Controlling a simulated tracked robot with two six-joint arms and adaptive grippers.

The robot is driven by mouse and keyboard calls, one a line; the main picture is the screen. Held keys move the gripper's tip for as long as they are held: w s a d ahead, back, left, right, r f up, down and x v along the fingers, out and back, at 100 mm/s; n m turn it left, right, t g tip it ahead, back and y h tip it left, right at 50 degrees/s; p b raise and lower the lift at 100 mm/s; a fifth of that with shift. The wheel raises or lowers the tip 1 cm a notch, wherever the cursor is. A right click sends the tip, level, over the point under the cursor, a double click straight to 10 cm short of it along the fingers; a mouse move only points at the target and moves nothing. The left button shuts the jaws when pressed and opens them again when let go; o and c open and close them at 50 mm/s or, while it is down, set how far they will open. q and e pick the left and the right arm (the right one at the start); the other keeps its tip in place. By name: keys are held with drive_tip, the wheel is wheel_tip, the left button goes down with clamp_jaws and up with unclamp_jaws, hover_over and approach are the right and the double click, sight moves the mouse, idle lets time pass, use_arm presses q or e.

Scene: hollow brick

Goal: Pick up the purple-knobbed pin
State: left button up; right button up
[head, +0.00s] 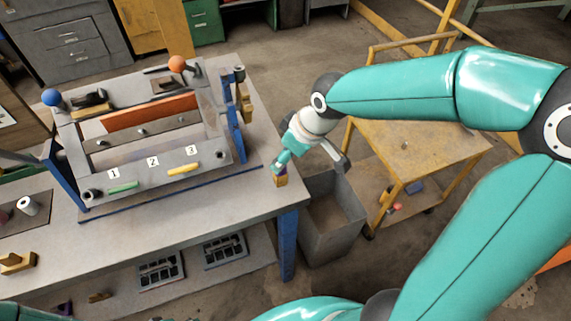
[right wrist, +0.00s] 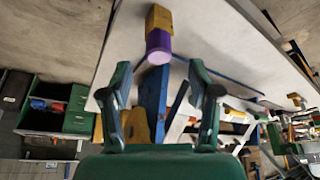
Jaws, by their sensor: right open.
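The purple-knobbed pin (right wrist: 158,46) shows in the right wrist view, its purple knob facing my camera and a yellow block (right wrist: 159,18) behind it. In the head view the yellow block (head: 280,181) stands at the right edge of the workbench, with a little purple just above it, partly covered by my gripper. My right gripper (head: 284,162) is at the pin in the head view. In the right wrist view its two fingers (right wrist: 157,86) are spread apart, with the knob ahead of and between their tips, not gripped. My left gripper is not in view.
The workbench (head: 240,188) carries a grey fixture (head: 150,165) with slots marked 1, 2 and 3, and blue (head: 52,97) and orange (head: 177,63) knobs. A grey bin (head: 325,230) stands below the bench edge. A yellow cart (head: 420,150) is to the right.

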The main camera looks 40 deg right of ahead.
drive_tip(key=x, duration=0.4)
drive_tip(key=shift+s, duration=0.1)
clamp_jaws()
